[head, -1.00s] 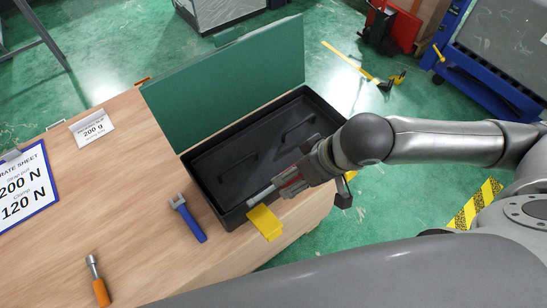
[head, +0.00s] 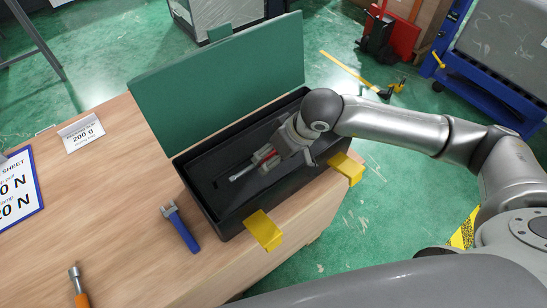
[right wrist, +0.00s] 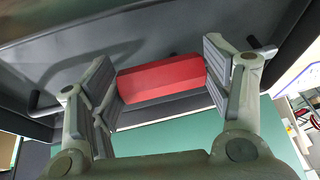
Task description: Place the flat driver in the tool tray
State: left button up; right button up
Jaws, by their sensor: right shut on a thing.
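The flat driver (head: 241,174) has a silver shaft and a red handle. My right gripper (head: 268,158) is shut around the handle, within the outline of the open black tool tray (head: 226,226). The shaft points left and toward the front. I cannot tell whether the driver touches the tray floor. In the right wrist view, the driver's red handle (right wrist: 160,80) lies between both finger pads of the right gripper (right wrist: 162,92). The tray's dark interior shows behind it. My left gripper is not in view.
The green lid (head: 215,75) stands open behind the tray. Yellow clips (head: 263,230) sit on the tray's front edge. A blue-handled wrench (head: 180,228) and an orange-handled tool (head: 77,285) lie on the wooden bench (head: 110,190). A card (head: 82,134) stands at the back left.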

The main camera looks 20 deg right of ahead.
jog(key=shift+w+a+f, duration=0.1)
jog(key=shift+w+f, duration=0.4)
jog(key=f, duration=0.1)
jog(key=f+p, duration=0.1)
jog(key=f, duration=0.1)
jog(key=shift+w+f, duration=0.2)
jog(key=shift+f, duration=0.1)
